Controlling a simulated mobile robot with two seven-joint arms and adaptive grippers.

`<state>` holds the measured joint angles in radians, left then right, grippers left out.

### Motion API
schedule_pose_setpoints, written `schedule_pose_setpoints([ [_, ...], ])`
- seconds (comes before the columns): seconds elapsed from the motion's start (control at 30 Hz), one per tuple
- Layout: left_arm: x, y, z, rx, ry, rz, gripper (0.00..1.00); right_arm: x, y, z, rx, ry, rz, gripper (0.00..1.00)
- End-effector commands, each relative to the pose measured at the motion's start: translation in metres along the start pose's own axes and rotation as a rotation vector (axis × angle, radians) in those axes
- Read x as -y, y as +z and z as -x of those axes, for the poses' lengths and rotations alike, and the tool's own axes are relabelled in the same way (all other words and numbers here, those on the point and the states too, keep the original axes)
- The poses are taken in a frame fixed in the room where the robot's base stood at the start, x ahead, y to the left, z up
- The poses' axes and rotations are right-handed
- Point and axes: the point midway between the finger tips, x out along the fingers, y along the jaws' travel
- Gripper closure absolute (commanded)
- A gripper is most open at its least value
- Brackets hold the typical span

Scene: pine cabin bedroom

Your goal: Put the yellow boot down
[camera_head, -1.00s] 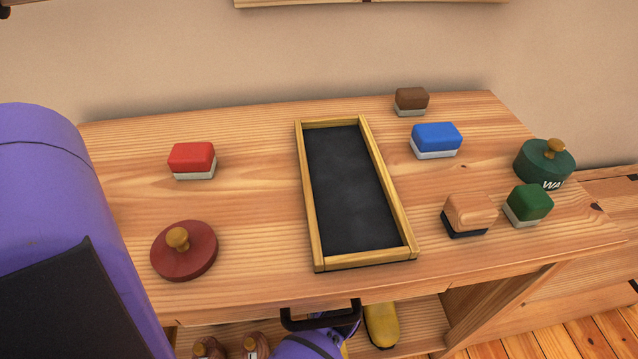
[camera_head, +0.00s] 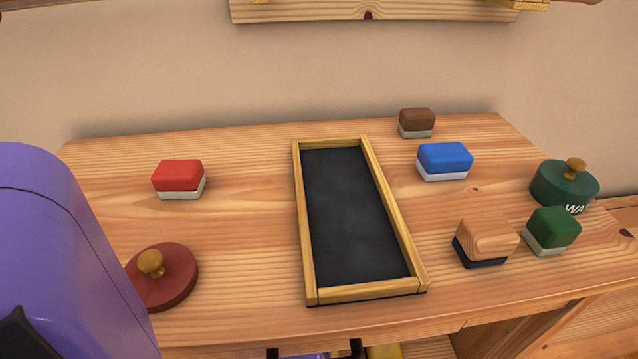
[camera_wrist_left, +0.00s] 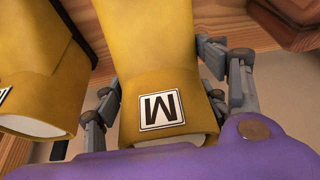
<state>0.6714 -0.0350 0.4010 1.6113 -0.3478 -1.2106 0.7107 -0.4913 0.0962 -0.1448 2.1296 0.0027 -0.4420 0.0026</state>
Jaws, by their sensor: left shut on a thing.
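In the left wrist view, my left gripper (camera_wrist_left: 168,88) is shut on a yellow boot (camera_wrist_left: 155,55), one grey finger on each side of its shaft. The boot's pale-lined opening and a white label with a black M face the camera. A second yellow boot (camera_wrist_left: 32,55) is to its left. The far ends of both boots are cut off or hidden, so I cannot tell whether the held boot touches a surface. In the head view, only a sliver of yellow boot (camera_head: 384,352) shows below the bench's front edge. My right gripper is not in view.
The wooden bench top (camera_head: 240,240) bears a black tray with a yellow wooden frame (camera_head: 415,288). Around it are red (camera_head: 178,176), blue (camera_head: 445,157), brown, tan and green brushes, a dark red knobbed lid (camera_head: 170,283) and a green tin (camera_head: 565,187). The lower shelf is mostly out of view.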

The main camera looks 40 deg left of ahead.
Motion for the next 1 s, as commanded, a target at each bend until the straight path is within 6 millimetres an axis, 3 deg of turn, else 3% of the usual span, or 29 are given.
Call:
schedule_pose_setpoints([
  [0.03, 0.0, 0.005, -0.013, 0.001, -0.003, -0.003, 0.8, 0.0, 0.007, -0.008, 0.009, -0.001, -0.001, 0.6],
  [0.13, 0.0, 0.006, -0.023, -0.002, -0.002, -0.001, 0.8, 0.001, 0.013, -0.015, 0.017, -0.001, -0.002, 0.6],
  [0.93, -0.001, 0.009, -0.032, -0.002, 0.001, 0.001, 0.8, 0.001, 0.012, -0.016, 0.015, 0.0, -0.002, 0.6],
  [0.97, -0.001, 0.01, -0.033, 0.0, 0.0, 0.001, 0.32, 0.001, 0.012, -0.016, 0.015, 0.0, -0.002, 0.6],
  [1.0, -0.001, 0.01, -0.033, 0.0, 0.0, 0.001, 0.26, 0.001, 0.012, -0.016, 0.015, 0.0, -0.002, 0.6],
])
